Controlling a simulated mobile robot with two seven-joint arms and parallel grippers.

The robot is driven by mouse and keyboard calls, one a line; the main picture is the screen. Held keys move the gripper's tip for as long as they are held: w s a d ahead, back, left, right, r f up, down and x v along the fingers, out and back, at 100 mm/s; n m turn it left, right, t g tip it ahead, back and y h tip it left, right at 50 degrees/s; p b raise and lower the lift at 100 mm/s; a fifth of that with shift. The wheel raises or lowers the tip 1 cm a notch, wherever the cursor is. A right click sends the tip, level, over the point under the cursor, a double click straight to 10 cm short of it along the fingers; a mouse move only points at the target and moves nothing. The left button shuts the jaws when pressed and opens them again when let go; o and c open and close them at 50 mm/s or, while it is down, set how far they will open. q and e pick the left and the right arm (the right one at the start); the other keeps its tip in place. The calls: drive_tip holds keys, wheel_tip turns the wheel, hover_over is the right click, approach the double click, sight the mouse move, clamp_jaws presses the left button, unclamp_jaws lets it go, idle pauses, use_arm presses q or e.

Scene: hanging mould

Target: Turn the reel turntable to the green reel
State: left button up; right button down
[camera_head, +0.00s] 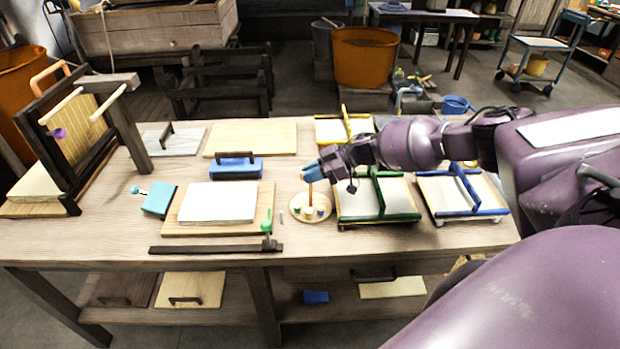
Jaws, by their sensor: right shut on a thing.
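The reel turntable (299,217) is a small round pale wooden disc on the table, left of the green-framed tray. A thin reddish-brown post (310,193) stands upright at its middle. Several small coloured reels sit on the disc, including a green one (297,210); the others are too small to tell apart surely. My right gripper (311,175) reaches in from the right above the disc. Its blue fingers are shut on the top of the post and hide it. My left gripper is not in view.
The green-framed tray (388,217) and a blue-framed tray (480,211) stand right of the turntable, under my right arm. A white sheet stack (218,202) on a board lies to the left, with a green-knobbed clamp (266,229). A dark wooden frame (60,140) stands far left.

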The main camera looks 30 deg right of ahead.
drive_tip(key=shift+n+g+b, duration=0.3)
drive_tip(key=shift+n+g, duration=0.1)
drive_tip(key=c, duration=1.2)
unclamp_jaws()
drive_tip(key=shift+o, duration=0.2)
wheel_tip(320, 180, up, 20)
drive_tip(key=p, duration=0.1)
drive_tip(key=shift+p, duration=0.4)
